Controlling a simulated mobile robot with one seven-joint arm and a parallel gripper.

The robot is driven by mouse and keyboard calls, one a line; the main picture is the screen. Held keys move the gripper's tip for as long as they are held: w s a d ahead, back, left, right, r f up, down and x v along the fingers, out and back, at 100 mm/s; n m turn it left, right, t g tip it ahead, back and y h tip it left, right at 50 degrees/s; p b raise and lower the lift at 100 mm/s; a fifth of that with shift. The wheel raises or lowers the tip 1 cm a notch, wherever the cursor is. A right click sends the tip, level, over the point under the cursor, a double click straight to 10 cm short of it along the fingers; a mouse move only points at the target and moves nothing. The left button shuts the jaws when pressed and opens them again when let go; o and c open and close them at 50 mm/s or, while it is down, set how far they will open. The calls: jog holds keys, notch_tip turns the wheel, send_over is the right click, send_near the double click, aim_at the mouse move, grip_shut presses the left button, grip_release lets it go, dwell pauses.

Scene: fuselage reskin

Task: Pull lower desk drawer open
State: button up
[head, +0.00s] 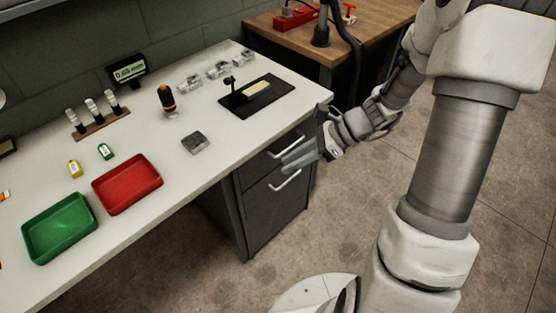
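The desk's dark grey drawer unit (277,222) stands under the right end of the white desktop. The lower drawer's pale bar handle (286,181) is in plain view, and its front looks flush with the cabinet. The upper drawer's handle (284,147) is above it, partly near my fingers. My gripper (287,162) reaches in from the right, with its grey fingers in front of the drawer fronts, between the two handles in the picture. It appears empty and above the lower handle. I cannot tell the gap between the fingers or their exact distance from the front.
The desktop (226,117) holds a red tray (128,184), a green tray (59,228), a black mat (258,97) and several small items. A wooden bench (340,38) stands behind. The floor (350,215) before the drawers is clear.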

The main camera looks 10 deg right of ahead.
jog(key=w+d+f+m+t+y+b, duration=0.1)
jog(key=w+d+f+m+t+b, duration=0.15)
jog(key=f+m, duration=0.55)
jog(key=w+d+f+m+t+y+b, duration=0.1)
jog(key=w+d+f+m+t+b, duration=0.2)
jog(key=f+m, duration=0.5)
jog(key=m+t+h+b, duration=0.3)
jog(key=m+t, duration=0.3)
jog(key=m, duration=0.4)
send_near(283, 184)
jog(key=b+x, duration=0.1)
jog(key=x, duration=0.2)
jog(key=b+x, duration=0.1)
jog(key=x, duration=0.2)
jog(key=b+x, duration=0.2)
jog(key=x, duration=0.2)
jog(key=shift+f, duration=0.3)
grip_shut()
